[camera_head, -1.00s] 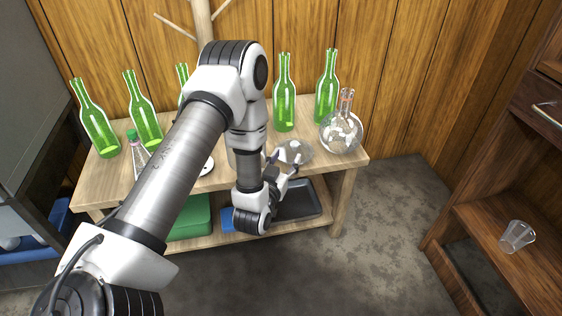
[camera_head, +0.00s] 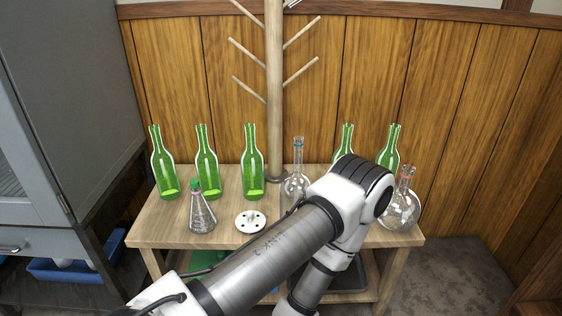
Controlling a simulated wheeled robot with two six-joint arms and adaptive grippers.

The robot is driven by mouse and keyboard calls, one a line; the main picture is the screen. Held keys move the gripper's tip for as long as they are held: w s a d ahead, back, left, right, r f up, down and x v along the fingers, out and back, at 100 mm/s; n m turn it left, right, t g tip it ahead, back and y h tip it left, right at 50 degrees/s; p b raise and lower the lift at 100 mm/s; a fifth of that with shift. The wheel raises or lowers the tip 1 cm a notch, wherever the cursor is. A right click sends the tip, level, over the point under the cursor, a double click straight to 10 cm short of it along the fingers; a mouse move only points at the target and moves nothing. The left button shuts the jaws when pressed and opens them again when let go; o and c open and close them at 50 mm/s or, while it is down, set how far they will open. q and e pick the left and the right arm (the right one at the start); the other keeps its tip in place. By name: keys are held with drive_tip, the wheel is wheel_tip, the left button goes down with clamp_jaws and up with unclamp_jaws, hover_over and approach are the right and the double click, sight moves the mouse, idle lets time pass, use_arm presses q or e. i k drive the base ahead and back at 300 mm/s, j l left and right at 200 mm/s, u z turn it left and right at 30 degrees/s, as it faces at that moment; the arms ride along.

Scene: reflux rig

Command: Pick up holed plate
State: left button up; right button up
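The holed plate (camera_head: 250,221) is a small white disc with several dark holes and a raised middle. It lies on the wooden table (camera_head: 160,228) near the front edge, just right of a conical flask with a green top (camera_head: 200,212). One arm of mine crosses the view from the lower left, to the right of the plate. Its forearm bends down past the table front, and its gripper is out of sight. My other gripper is not in view either. Nothing touches the plate as far as I can see.
Green bottles (camera_head: 207,162) line the back of the table. A round flask with a tall neck (camera_head: 296,184) stands mid-table, partly behind my arm, and another (camera_head: 401,207) stands at the right end. A wooden branched stand (camera_head: 275,100) rises behind. A blue bin (camera_head: 75,268) is at left.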

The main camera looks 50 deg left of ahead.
sight(249, 222)
drive_tip(key=u, duration=1.75)
